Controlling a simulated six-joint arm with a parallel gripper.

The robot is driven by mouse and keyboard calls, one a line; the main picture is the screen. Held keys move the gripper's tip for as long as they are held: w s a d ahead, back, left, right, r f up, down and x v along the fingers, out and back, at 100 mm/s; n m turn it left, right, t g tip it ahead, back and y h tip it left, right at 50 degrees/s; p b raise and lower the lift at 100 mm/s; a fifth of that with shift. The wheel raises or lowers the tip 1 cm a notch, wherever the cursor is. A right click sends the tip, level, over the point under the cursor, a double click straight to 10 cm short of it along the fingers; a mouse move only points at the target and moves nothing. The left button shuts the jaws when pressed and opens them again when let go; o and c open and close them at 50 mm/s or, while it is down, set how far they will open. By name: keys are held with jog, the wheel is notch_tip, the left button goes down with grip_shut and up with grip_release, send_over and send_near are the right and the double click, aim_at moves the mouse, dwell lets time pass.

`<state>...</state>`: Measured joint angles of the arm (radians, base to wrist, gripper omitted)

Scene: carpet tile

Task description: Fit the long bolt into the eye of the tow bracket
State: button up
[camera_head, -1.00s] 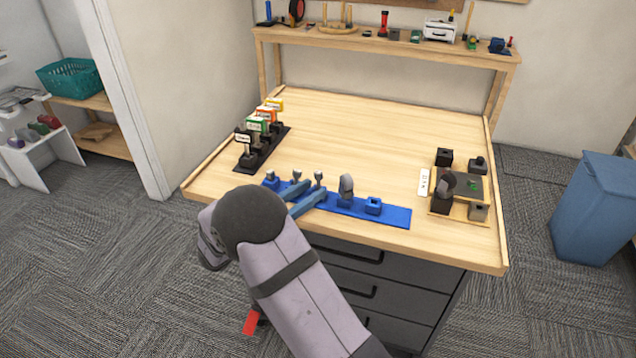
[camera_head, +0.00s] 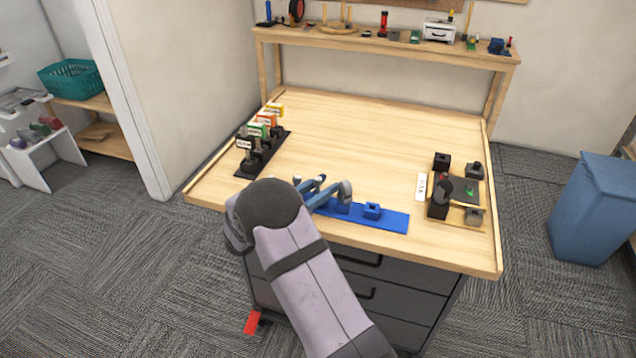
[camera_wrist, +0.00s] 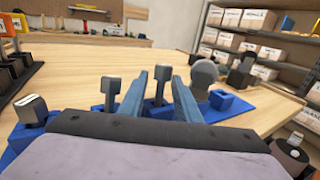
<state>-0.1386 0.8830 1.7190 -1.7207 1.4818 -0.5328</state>
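My gripper (camera_wrist: 160,95) is open, its two blue fingers apart above a blue rack strip (camera_head: 393,220) at the table's front. Between the fingers in the wrist view stands an upright grey bolt (camera_wrist: 158,86), with gaps visible on both sides. Another upright bolt (camera_wrist: 110,90) is just left of the fingers, and a shorter one (camera_wrist: 32,110) is further left. A round-headed grey piece (camera_wrist: 205,73) stands right of the fingers. I cannot tell which is the long bolt. The tow bracket is not clearly identifiable; a board (camera_head: 472,217) with dark blocks stands at the table's right.
A blue socket block (camera_head: 372,211) sits on the rack right of the round-headed piece. A black rack (camera_head: 246,172) with labelled holders stands at the left. A white label card (camera_head: 421,187) lies beside the board. The table's middle and back are clear.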

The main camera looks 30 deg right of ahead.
jog(key=shift+x, duration=1.1)
jog(key=shift+c, duration=0.6)
grip_shut()
jog(key=shift+r, duration=0.1)
